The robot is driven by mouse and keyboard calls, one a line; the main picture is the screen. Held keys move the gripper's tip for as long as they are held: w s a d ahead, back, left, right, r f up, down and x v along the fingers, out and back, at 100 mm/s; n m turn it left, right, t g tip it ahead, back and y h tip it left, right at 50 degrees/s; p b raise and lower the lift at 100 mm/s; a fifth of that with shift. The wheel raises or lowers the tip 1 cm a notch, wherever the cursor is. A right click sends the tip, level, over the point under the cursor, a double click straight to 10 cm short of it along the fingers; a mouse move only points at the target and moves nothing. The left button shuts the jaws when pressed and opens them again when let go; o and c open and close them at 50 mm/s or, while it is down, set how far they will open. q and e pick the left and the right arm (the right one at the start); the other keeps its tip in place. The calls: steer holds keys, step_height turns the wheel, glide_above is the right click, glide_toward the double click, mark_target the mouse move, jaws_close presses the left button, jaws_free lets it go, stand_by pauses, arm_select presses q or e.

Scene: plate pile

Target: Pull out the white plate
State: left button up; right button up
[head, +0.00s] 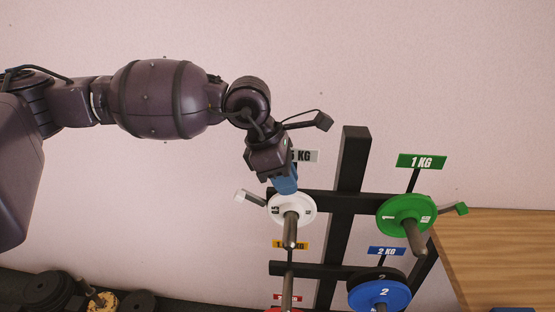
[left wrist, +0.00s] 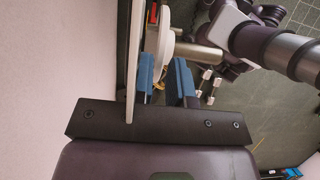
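The white plate (head: 280,209) hangs on a metal peg at the upper left of the black rack. My left gripper (head: 285,184) is at its top rim, coming from above, and its blue fingers hide part of the area behind the rim. In the left wrist view the two blue fingers (left wrist: 164,78) stand apart, with a visible gap. The white plate's edge (left wrist: 166,38) lies in line with that gap, at the fingertips. I cannot tell whether either finger touches it. My right gripper is not in view.
A green plate (head: 390,222) hangs on the right peg, and a blue plate (head: 374,299) hangs below it. The black rack post (head: 352,160) stands between the pegs. A white sign (head: 309,156) is close behind my left gripper. A wooden surface (head: 500,250) is at right.

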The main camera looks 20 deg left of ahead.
arm_select(q)
steer(key=shift+x, duration=0.85)
steer(key=shift+d+f, duration=0.15)
steer(key=shift+f, duration=0.1)
jaws_close()
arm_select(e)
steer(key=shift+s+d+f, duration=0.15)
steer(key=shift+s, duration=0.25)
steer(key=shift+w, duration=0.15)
